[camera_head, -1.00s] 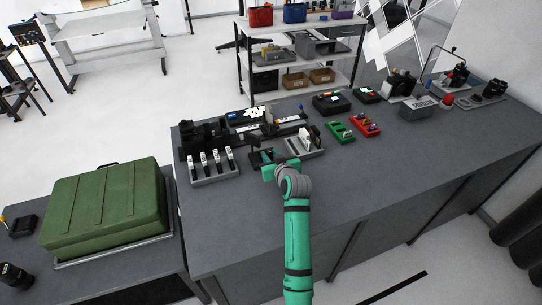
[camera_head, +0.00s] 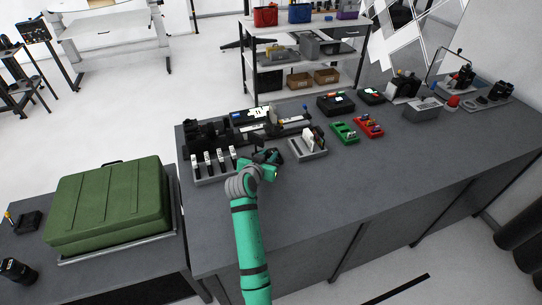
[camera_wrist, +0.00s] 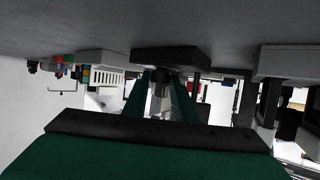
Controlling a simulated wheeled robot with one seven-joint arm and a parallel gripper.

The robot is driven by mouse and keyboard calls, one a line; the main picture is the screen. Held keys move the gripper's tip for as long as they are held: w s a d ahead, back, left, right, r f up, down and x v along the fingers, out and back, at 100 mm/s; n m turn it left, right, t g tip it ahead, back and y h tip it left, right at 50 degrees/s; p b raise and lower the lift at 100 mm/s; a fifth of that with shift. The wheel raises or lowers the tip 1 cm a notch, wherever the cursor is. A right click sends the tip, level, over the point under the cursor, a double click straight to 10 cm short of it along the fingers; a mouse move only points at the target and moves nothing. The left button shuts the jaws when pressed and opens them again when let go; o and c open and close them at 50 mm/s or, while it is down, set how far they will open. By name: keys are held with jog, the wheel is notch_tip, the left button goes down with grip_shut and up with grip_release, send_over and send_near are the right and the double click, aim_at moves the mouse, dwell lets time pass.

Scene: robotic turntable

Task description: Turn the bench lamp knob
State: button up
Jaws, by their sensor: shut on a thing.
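My gripper (camera_head: 269,160) reaches over the near part of the grey bench, just right of a grey rack with several upright white-tipped pieces. In the wrist view, where the bench is at the top, my gripper (camera_wrist: 165,84) has its two green fingers on either side of a small light-grey piece (camera_wrist: 160,97), apparently the lamp knob, and is shut on it. A flat black base (camera_wrist: 178,59) lies just beyond the fingertips, apparently the lamp's. My wrist hides much of this small black device (camera_head: 266,154) in the head view.
The grey rack (camera_head: 211,177) stands close on the left. A grey tray with upright cards (camera_head: 308,154) stands close on the right. Green (camera_head: 344,132) and red (camera_head: 368,130) trays sit farther right. The bench's front right (camera_head: 400,180) is clear.

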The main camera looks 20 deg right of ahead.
jog(key=shift+w+a+r+m+g+h, duration=0.15)
jog(key=shift+m+g+h, duration=0.25)
jog(key=shift+m+h, duration=0.2)
jog(key=o, duration=1)
jog(key=shift+o, duration=0.2)
jog(key=v, duration=1)
jog(key=shift+a+r, duration=0.15)
jog(key=shift+a, duration=0.15)
